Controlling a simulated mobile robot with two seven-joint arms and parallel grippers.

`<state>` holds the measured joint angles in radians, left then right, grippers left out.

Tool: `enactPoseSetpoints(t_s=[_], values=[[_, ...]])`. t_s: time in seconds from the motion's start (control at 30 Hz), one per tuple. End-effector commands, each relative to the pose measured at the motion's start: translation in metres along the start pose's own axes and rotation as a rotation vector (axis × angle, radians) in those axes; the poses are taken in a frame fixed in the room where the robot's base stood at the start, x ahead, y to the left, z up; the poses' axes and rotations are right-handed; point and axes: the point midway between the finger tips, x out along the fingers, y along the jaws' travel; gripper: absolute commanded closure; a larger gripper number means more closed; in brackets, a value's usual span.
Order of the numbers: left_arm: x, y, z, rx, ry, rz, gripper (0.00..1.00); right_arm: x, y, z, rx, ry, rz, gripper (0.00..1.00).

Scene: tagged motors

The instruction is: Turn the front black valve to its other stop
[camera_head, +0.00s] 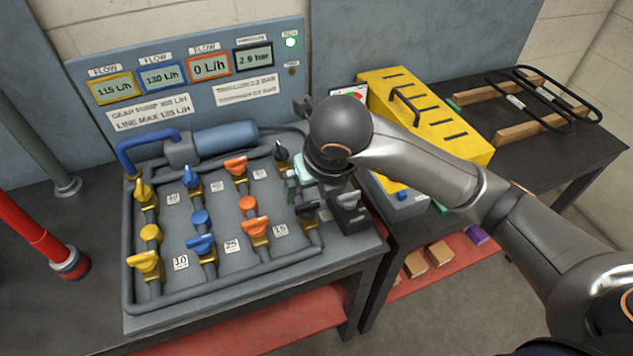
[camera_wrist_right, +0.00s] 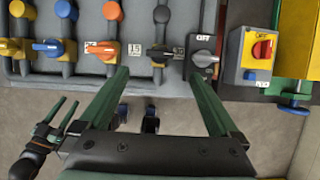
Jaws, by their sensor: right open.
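The front black valve (camera_head: 308,211) is on the rightmost pipe of the panel, partly hidden by my right gripper in the head view. In the right wrist view the valve's black handle (camera_wrist_right: 160,54) lies crosswise to its pipe. My right gripper (camera_head: 300,178) is over the panel's right side. In its wrist view its green fingers (camera_wrist_right: 160,74) are wide apart with nothing between them, and the handle shows just beyond and between the tips. I see no contact. My left gripper (camera_wrist_right: 62,115) seems to show small at the lower left of the wrist view; its jaws are unclear.
A grey OFF switch (camera_wrist_right: 203,60) stands close right of the valve. An orange valve (camera_wrist_right: 100,50) and a blue valve (camera_wrist_right: 47,47) stand to its left. A back black valve (camera_head: 281,152) is on the same pipe. A yellow box (camera_head: 425,115) lies further right.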

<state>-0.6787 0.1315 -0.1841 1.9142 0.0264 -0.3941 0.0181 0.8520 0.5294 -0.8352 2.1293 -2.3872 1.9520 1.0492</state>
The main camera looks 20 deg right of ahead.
Motion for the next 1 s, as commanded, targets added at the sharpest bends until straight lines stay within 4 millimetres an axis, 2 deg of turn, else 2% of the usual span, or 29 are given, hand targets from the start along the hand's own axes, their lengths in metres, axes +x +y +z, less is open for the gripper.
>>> enactPoseSetpoints(t_s=[0.1, 0.2, 0.77, 0.87, 0.97, 1.0], values=[[-0.001, 0.000, -0.001, 0.000, 0.000, 0.000, 0.50, -0.016, 0.000, 0.001, 0.000, -0.003, 0.001, 0.03], [-0.001, 0.000, -0.001, 0.000, 0.000, 0.000, 0.50, -0.022, 0.000, 0.001, 0.000, -0.001, 0.001, 0.03], [-0.001, 0.000, -0.001, 0.000, 0.000, 0.000, 0.50, -0.024, 0.001, 0.000, -0.001, 0.002, 0.005, 0.03], [-0.001, 0.000, -0.001, 0.000, 0.000, 0.000, 0.50, -0.021, 0.014, -0.006, -0.024, 0.018, 0.066, 0.03], [-0.001, 0.000, -0.001, 0.000, 0.000, 0.000, 0.50, -0.020, 0.049, -0.022, -0.075, 0.055, 0.238, 0.03], [-0.001, 0.000, -0.001, 0.000, 0.000, 0.000, 0.50, -0.023, 0.068, -0.030, -0.099, 0.073, 0.338, 0.03]])
